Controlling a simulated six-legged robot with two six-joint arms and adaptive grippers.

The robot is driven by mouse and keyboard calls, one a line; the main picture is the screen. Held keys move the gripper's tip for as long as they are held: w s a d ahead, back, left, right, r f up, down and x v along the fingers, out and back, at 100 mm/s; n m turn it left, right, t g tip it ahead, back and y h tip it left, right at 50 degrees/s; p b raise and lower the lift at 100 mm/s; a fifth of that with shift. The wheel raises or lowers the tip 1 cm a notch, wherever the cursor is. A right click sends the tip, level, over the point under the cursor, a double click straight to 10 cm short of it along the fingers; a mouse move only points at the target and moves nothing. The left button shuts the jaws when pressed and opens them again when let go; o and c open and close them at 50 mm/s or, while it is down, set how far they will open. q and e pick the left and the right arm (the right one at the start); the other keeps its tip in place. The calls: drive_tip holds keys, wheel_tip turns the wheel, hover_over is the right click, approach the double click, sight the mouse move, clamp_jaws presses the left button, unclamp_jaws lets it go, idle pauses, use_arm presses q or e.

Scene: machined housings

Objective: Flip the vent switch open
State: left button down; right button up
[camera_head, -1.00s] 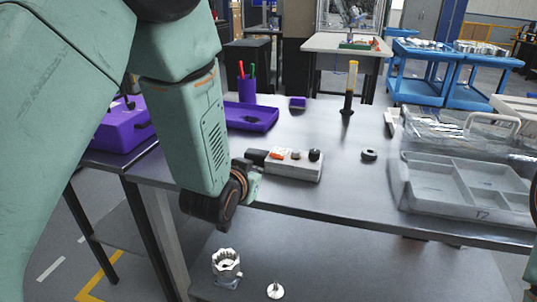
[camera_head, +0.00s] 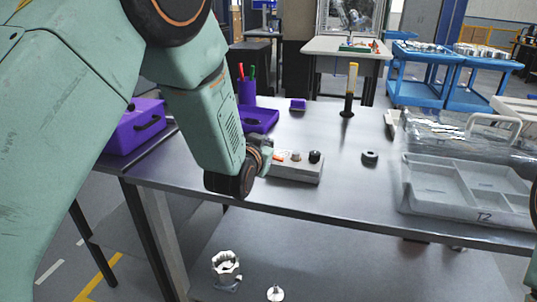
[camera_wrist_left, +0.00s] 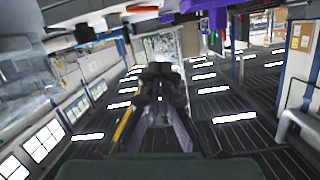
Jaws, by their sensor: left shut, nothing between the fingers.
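A small grey switch box (camera_head: 296,172) lies on the metal table near its front edge. On its top are an orange switch (camera_head: 279,157), a grey knob (camera_head: 297,157) and a black knob (camera_head: 315,156). I cannot read a label or tell the switch's position. My left arm reaches in from the left, its wrist in front of the box's left end. The left fingers are hidden in the head view; in the left wrist view my left gripper (camera_wrist_left: 160,72) is shut and empty. An orange piece shows at that view's top edge, above the fingertips. My right gripper is out of view.
A purple case (camera_head: 135,128) and a purple tray with a pen cup (camera_head: 247,90) are on the left. A black ring (camera_head: 370,158) and a grey divided tray (camera_head: 465,190) are to the right.

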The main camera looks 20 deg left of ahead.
use_arm(q)
hover_over(277, 158)
drive_tip(key=s+a, duration=0.1)
drive_tip(key=s, duration=0.1)
drive_tip(key=f, duration=0.2)
drive_tip(key=f+b, duration=0.1)
drive_tip(key=f, duration=0.1)
drive_tip(key=shift+a, duration=0.3)
drive_tip(key=shift+a+f, duration=0.15)
drive_tip(key=shift+f, duration=0.4)
